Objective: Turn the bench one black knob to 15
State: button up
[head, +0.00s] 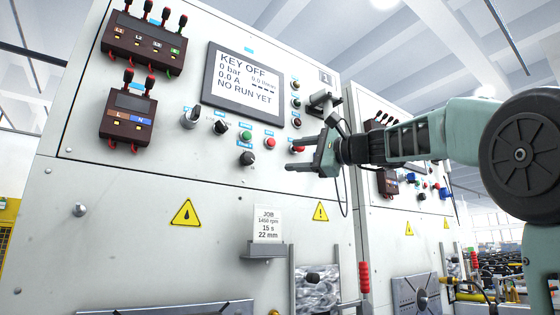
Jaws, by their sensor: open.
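Bench one is the near white cabinet (150,215), with a plate marked 1 at its upper right. Another black knob (220,127) sits left of the green button. The dial marks around both are too small to read. My gripper (291,154) is open in front of the panel, right of the red button (269,143). Its fingers point left, apart from the lower black knob, and nothing is held.
The screen (245,80) reads KEY OFF, 0 bar and 0.0 A. A job card (268,223) reads 1450 rpm, 15 s, 22 mm on a small ledge (266,249). A silver key switch (190,118) is at left. A second bench (385,235) stands at right behind my arm.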

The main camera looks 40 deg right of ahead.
jog(key=shift+v, duration=1.2)
